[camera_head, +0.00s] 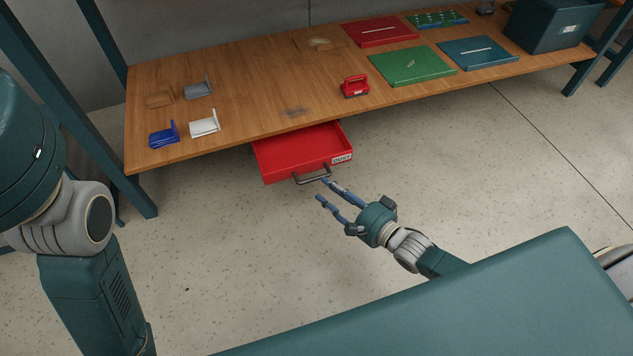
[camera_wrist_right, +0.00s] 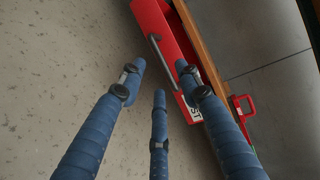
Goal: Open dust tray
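The red dust tray (camera_head: 300,150) is pulled out from under the table's front edge, and its inside shows empty. Its front carries a "DUST" label and a dark grey handle (camera_head: 313,178). My right gripper (camera_head: 323,189) has blue fingers, spread open and empty. Its fingertips are close to the handle, on the near side of it. In the right wrist view the handle (camera_wrist_right: 160,58) lies beyond the open fingertips (camera_wrist_right: 160,80), not between them, and the red tray (camera_wrist_right: 165,30) is behind it. My left arm is at the left edge, with its gripper out of view.
The floor in front is clear.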

